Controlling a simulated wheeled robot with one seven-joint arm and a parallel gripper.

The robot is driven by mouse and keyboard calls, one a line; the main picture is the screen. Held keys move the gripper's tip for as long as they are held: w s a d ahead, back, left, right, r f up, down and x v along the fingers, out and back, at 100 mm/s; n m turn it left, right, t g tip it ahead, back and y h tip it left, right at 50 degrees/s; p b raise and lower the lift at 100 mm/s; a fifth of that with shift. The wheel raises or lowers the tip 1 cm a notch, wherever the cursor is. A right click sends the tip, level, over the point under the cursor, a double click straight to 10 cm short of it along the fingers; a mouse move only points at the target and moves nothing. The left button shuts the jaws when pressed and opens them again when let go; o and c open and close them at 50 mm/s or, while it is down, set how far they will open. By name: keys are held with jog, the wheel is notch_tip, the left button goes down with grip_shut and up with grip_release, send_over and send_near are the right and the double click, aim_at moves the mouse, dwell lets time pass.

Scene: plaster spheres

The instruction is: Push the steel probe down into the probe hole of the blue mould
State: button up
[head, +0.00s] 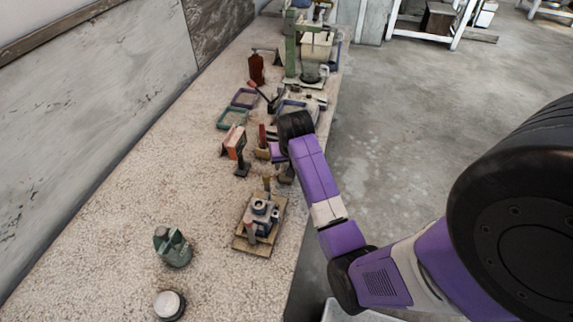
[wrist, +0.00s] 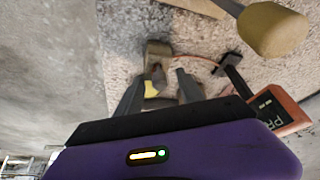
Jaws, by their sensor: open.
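The mould (head: 262,212), a grey-blue block with a round collar on top, stands on a wooden board (head: 240,243) in the head view. My gripper (wrist: 160,76) is open and points down over the bench, beyond the mould in the head view. Between its fingers in the wrist view is a small brown block (wrist: 158,50) with dark and yellow parts near it. I cannot tell whether the fingers touch any of these. I cannot make out the steel probe or the probe hole clearly.
A tan rounded head on a handle (wrist: 272,30) is at the wrist view's upper right. A green pot (head: 172,247) and a white-topped round jar (head: 169,304) stand nearer. A brown bottle (head: 256,69) and a green press (head: 291,45) stand farther off. Bare bench lies left of the mould.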

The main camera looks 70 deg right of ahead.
jog(key=shift+d+f, duration=0.1)
jog(key=shift+f, duration=0.2)
jog(key=shift+c, duration=0.5)
grip_shut()
notch_tip(320, 180, up, 20)
jog(key=shift+w+d, duration=0.15)
dwell(0.5)
